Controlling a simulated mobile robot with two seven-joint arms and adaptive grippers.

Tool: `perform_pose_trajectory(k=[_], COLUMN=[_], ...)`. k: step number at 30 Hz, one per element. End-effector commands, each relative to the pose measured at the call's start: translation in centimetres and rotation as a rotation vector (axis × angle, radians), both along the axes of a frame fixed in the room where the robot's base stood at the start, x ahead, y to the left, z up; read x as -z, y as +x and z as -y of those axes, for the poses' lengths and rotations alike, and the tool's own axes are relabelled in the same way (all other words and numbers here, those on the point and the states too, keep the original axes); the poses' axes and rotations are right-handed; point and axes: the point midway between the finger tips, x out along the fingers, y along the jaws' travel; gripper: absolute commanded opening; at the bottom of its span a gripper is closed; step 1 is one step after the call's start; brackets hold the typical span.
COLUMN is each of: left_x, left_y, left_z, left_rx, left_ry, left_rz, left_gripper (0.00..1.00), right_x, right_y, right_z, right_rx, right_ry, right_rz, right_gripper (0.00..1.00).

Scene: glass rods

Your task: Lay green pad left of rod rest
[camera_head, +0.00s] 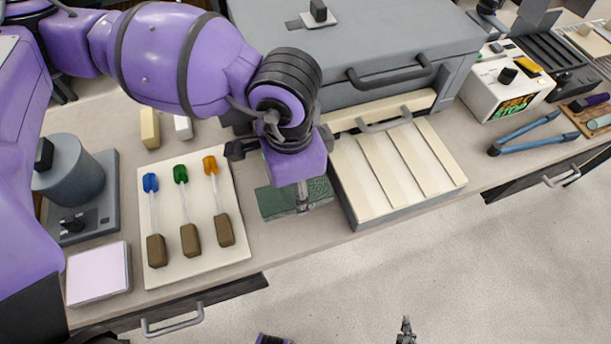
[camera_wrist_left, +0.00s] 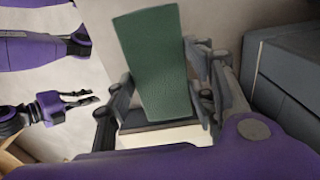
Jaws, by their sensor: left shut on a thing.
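The green pad (camera_head: 280,202) is a flat dark green rectangle at the counter's front, between the cream board with three rods and the slatted cream tray. My left gripper (camera_head: 302,198) is shut on it from above. In the left wrist view the pad (camera_wrist_left: 152,62) stands out between the fingers (camera_wrist_left: 160,105). I cannot tell whether it touches the counter. I cannot be sure which object is the rod rest; a brown rest (camera_head: 583,118) with purple and green rods lies at the far right. My right gripper (camera_wrist_left: 82,98) is open and empty; its tip (camera_head: 405,332) shows low in the head view.
The cream board (camera_head: 160,190) holds rods with blue, green and orange ends. The slatted tray (camera_head: 345,175) adjoins the grey kiln-like box (camera_head: 400,40). Blue tongs (camera_head: 525,133) and a white control box (camera_head: 500,95) stand right. A pale block (camera_head: 98,272) sits front left.

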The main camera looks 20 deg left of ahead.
Motion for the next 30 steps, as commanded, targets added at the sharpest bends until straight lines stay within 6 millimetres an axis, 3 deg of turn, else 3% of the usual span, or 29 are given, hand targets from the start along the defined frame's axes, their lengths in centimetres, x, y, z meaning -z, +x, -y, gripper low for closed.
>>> perform_pose_trajectory(k=[3,9,20,21,25,30], left_x=[1.1,3.8,4.4,4.4,4.2,4.2], left_y=[0.3,0.2,0.2,0.2,0.2,0.2], left_z=[-0.9,-0.7,-0.6,-0.7,-0.6,-0.6], left_rx=[-0.005,-0.003,-0.003,-0.003,-0.003,-0.003], left_ry=[0.004,0.002,0.001,0.002,0.002,0.002], left_rz=[-0.004,-0.003,-0.003,-0.004,-0.003,-0.003], left_gripper=[0.24,0.24,0.24,0.51,0.68,0.69], right_x=[-0.1,-0.1,0.1,0.1,0.0,0.0], right_y=[0.1,0.2,0.7,0.8,0.9,0.8], right_z=[0.0,-0.1,-0.2,-0.2,-0.2,-0.2], right_rx=[0.001,0.000,-0.004,-0.006,-0.006,-0.005], right_ry=[0.001,0.001,0.002,0.002,0.002,0.001], right_rz=[0.001,0.003,0.010,0.011,0.013,0.013], right_gripper=[0.00,0.00,0.00,0.00,0.00,0.00])
